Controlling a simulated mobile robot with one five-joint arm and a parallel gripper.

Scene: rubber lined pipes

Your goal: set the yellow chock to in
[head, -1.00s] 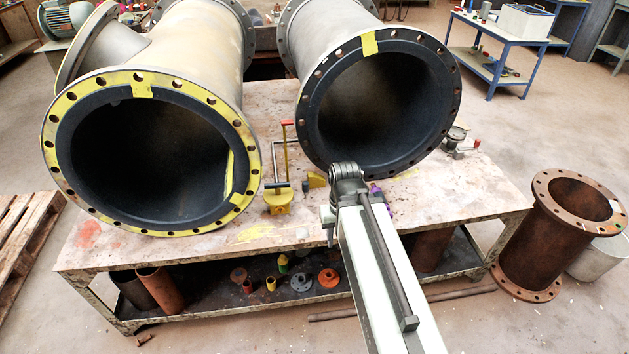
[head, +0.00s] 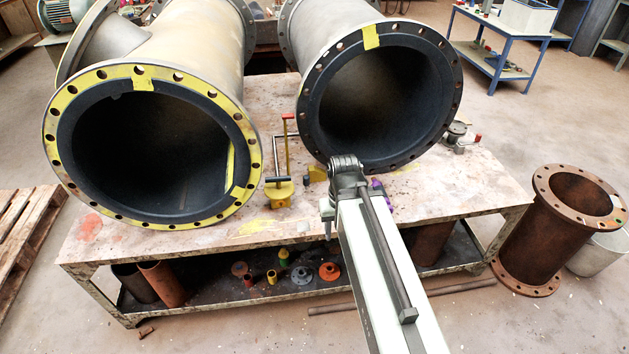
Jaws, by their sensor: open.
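A small yellow wedge with a dark side, which looks like the yellow chock (head: 315,174), sits on the bench at the lower left of the right pipe (head: 309,117). Whether it touches the pipe is too small to tell. My gripper (head: 328,228) is just below and right of the wedge in the picture, at the end of my arm. It points down over the bench front and is seen from behind, its fingertips mostly hidden. It is open, and nothing shows in it.
A yellow block with a dark crossbar (head: 279,192) and a red-topped lever (head: 287,145) stand left of the wedge. The left pipe (head: 62,115) is further left. A purple item (head: 379,187) lies right of my arm. The bench's right part is mostly clear.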

